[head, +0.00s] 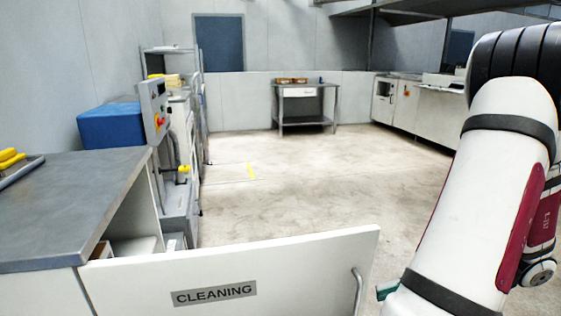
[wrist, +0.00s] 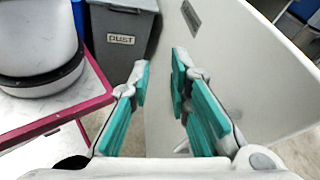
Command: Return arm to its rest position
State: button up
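My arm (head: 480,190) comes down the right side of the head view, white with dark bands and maroon covers. In that view only a small teal part of my gripper shows beside the cabinet door; the rest is hidden. In the wrist view my gripper (wrist: 160,75) has its two teal fingers apart, with nothing seen held between them. The white door marked CLEANING (head: 230,270) stands swung out, its handle (head: 357,292) near its right edge. The door (wrist: 235,75) also fills the right of the wrist view, close to the right finger; whether they touch I cannot tell.
A grey-topped counter (head: 70,200) stands at left, with a machine and a blue box (head: 110,125) beyond it. A grey DUST bin (wrist: 122,38) stands near the door. Open floor (head: 300,175) reaches to a small far table (head: 305,92). White cabinets line the right.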

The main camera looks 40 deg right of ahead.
jog(key=w+a+r+n+g+h, duration=0.1)
jog(key=w+a+r+n+g, duration=0.2)
jog(key=a+n+g, duration=0.25)
jog(key=w+a+r+n+g, duration=0.3)
jog(key=a+n+g, duration=0.1)
jog(key=a+n, duration=0.15)
jog(key=s+a+r+n+h, duration=0.2)
jog(key=s+a+n+h, duration=0.1)
jog(key=a+n+h, duration=0.8)
notch_tip(320, 180, up, 25)
jog(key=n+t+y+p, duration=0.1)
jog(key=t+p, duration=0.3)
jog(key=p, duration=1.9)
jog(key=shift+s+a, duration=0.15)
jog(key=shift+s, duration=0.05)
